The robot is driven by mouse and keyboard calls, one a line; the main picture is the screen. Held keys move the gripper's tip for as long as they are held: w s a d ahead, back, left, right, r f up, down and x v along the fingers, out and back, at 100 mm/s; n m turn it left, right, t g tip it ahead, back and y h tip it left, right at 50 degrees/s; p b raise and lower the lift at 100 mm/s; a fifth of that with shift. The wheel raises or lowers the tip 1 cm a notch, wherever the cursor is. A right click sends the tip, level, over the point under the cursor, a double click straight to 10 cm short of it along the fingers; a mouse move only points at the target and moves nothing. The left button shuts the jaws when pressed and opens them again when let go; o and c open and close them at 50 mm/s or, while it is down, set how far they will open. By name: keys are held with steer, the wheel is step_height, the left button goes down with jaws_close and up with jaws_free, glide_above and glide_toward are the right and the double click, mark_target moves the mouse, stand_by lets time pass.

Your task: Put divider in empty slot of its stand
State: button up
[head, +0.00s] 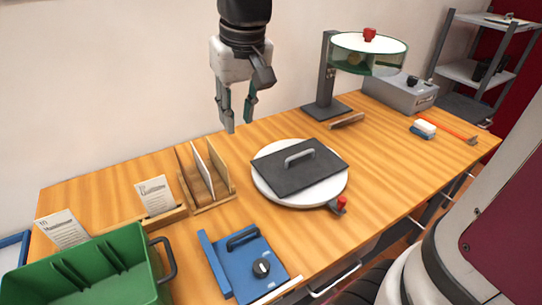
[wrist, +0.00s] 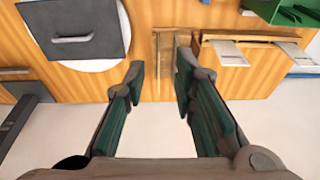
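A wooden stand (head: 212,204) sits at the back left of the table, with upright wooden boards and a thin white panel (head: 202,167) standing in it; I cannot tell which piece is the divider or which slot is empty. The white panel leans slightly. In the wrist view the stand (wrist: 165,75) lies just beyond my fingertips, partly hidden by the right finger. My gripper (head: 238,122) is open and empty, in the air behind and to the right of the stand. Its two fingers are apart in the wrist view (wrist: 161,77).
A dark plate with a handle (head: 292,175) lies on a white disc (head: 340,187) right of the stand. Card holders (head: 165,218) and a green bin (head: 130,285) are left; a blue device (head: 243,262) is in front.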

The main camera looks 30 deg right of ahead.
steer(key=s+f+t, duration=0.1)
steer(key=s+t, duration=0.1)
steer(key=s, duration=1.4)
steer(key=shift+s+f, duration=0.2)
steer(key=shift+f, duration=0.05)
